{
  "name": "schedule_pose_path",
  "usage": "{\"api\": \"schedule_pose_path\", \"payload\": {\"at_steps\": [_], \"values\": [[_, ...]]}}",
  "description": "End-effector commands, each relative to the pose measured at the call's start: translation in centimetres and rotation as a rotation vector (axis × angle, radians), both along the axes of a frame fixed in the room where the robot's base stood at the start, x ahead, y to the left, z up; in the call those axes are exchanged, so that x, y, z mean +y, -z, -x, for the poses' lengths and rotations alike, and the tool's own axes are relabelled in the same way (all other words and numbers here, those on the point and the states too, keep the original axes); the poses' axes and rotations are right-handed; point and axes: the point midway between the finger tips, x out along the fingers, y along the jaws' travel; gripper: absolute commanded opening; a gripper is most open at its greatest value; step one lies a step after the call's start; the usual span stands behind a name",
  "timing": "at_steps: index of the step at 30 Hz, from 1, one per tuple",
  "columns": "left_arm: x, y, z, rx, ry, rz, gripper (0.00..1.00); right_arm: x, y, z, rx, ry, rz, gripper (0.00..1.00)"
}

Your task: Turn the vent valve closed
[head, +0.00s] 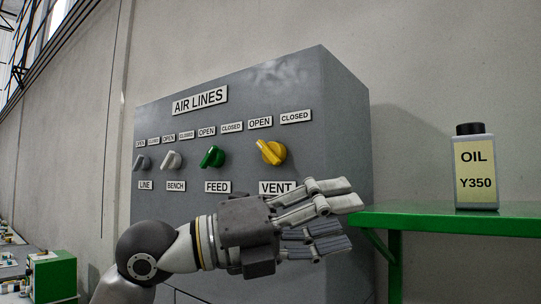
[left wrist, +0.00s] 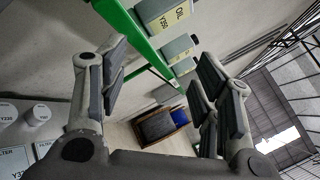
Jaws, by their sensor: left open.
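The vent valve is a yellow knob (head: 271,152) on the front of the grey air lines panel (head: 330,130), above the VENT label (head: 277,188). Its handle slants from upper left to lower right, with its upper end towards the OPEN label (head: 260,123). The CLOSED label (head: 296,117) is up and to its right. My left gripper (head: 342,220) is open and empty, below and right of the knob and apart from it, fingers pointing right. In the left wrist view its spread fingers (left wrist: 160,82) have nothing between them close by; the knob does not show there.
Green FEED (head: 212,156), grey BENCH (head: 171,160) and LINE (head: 141,162) knobs sit left of the vent knob. A green shelf (head: 440,219) right of the panel, near my fingertips in the picture, holds an oil bottle (head: 475,168).

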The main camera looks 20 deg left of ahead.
Motion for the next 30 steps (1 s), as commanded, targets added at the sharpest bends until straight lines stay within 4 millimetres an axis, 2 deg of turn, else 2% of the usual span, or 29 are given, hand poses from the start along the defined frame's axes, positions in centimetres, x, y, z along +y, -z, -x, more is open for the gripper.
{"api": "schedule_pose_path", "payload": {"at_steps": [1, 6, 9, 13, 16, 19, 30], "values": [[1.4, -1.5, -0.6, -0.016, -0.101, -0.066, 0.59, 0.0, 0.0, 0.0, 0.0, 0.0, 0.0, 0.58], [7.8, -5.6, -2.4, 0.007, -0.454, -0.182, 0.59, 0.0, 0.0, -0.1, -0.001, 0.0, 0.0, 0.58], [11.4, -7.7, -2.4, 0.032, -0.613, -0.187, 0.59, 0.0, 0.0, -0.1, -0.001, -0.001, 0.0, 0.58], [14.3, -9.2, -1.9, 0.057, -0.735, -0.174, 0.59, 0.2, 0.0, -0.1, -0.001, -0.002, -0.002, 0.58], [15.1, -9.7, -2.1, 0.068, -0.772, -0.169, 0.59, 0.4, -0.2, -0.1, -0.001, -0.002, -0.004, 0.58], [14.9, -9.9, -3.1, 0.072, -0.776, -0.168, 0.59, 0.6, -0.9, -0.1, 0.0, -0.003, -0.007, 0.58], [12.5, -9.9, -9.5, 0.072, -0.772, -0.17, 0.59, 0.8, -4.3, -0.1, -0.001, -0.002, -0.009, 0.58]]}}
